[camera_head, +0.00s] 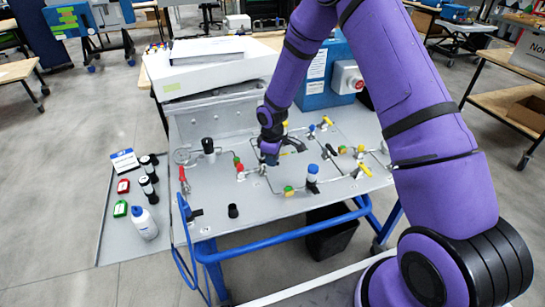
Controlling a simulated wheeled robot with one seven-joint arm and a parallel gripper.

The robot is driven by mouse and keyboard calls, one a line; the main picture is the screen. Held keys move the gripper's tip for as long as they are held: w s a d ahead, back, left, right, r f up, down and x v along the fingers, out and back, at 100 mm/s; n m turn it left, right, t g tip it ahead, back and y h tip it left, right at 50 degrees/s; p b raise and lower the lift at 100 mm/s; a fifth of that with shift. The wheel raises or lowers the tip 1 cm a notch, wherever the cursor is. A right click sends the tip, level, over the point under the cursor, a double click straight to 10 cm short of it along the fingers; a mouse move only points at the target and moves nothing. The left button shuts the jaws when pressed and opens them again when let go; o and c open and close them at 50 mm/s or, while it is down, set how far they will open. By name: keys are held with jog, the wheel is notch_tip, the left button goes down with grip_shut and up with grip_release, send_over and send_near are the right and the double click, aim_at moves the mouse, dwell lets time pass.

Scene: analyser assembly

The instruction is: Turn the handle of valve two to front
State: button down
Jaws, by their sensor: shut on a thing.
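My gripper (270,157) points down over the middle of the grey panel (215,222), in among the pipework. It is shut on a small valve part, most likely a handle. My wrist and fingers hide most of that part, so its direction cannot be told. A dark curved lever (294,144) shows just to the right of my gripper. No valve number is readable, so I cannot tell which valve is valve two.
Near my gripper are a red-topped fitting (240,170), a blue-topped cylinder (312,175), a yellow handle (365,169) and a red handle (183,174). A blue box (318,88) and a white tray (205,78) stand behind. A blue rail (285,236) runs along the front.

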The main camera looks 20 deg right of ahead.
jog(key=m, duration=0.2)
jog(key=a+m, duration=0.1)
jog(key=s+m, duration=0.1)
jog(key=m, duration=0.1)
jog(key=shift+a+m, duration=0.25)
jog(key=shift+m, duration=0.05)
jog(key=m, duration=0.1)
jog(key=a+m, duration=0.1)
jog(key=m, duration=0.3)
jog(key=shift+s+a, duration=0.25)
jog(key=shift+a, duration=0.05)
jog(key=shift+m, duration=0.4)
jog(key=c, duration=1.1)
grip_release()
jog(key=shift+r, duration=0.1)
notch_tip(320, 180, up, 11)
jog(key=shift+f, duration=0.2)
